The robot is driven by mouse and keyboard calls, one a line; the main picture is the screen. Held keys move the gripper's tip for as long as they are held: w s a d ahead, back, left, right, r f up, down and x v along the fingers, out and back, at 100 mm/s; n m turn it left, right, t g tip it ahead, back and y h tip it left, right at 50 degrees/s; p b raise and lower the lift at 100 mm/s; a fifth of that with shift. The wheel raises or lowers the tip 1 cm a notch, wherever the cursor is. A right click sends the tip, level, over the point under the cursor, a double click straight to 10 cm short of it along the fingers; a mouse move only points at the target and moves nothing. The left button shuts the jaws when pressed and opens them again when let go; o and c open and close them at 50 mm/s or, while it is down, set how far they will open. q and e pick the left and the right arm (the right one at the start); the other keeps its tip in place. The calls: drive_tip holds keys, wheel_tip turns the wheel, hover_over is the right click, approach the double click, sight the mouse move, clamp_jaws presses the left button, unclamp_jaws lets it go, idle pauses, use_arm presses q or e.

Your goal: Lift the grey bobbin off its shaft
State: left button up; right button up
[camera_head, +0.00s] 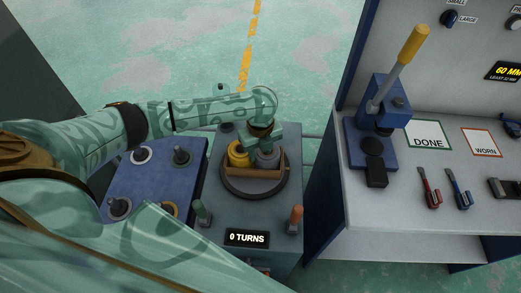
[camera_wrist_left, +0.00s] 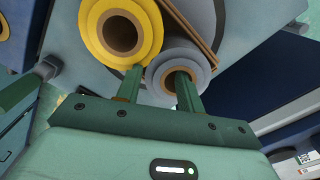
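The grey bobbin (camera_head: 268,158) stands in a brown open box on the round turntable of the grey machine, right beside the yellow bobbin (camera_head: 237,155). My left gripper (camera_head: 262,139) is just above the grey bobbin and partly covers it. In the left wrist view, the gripper's two fingers (camera_wrist_left: 158,78) are apart. One fingertip overlaps the lower edge of the yellow bobbin (camera_wrist_left: 120,35), left of the grey bobbin (camera_wrist_left: 200,65). The other overlaps the grey bobbin's brown core. I cannot tell whether either finger touches it. The shaft is hidden. My right gripper is not in view.
The round turntable (camera_head: 236,191) sits on the grey machine, with a "0 TURNS" display (camera_head: 247,238) in front. A blue panel with upright posts (camera_head: 182,155) stands left. To the right, a bench holds a yellow-handled lever press (camera_head: 377,110) and a DONE mat (camera_head: 428,142).

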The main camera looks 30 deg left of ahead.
use_arm(q)
wheel_tip(320, 180, up, 16)
drive_tip(key=p, duration=0.6)
drive_tip(key=shift+r+p, duration=0.2)
drive_tip(key=shift+p, duration=0.2)
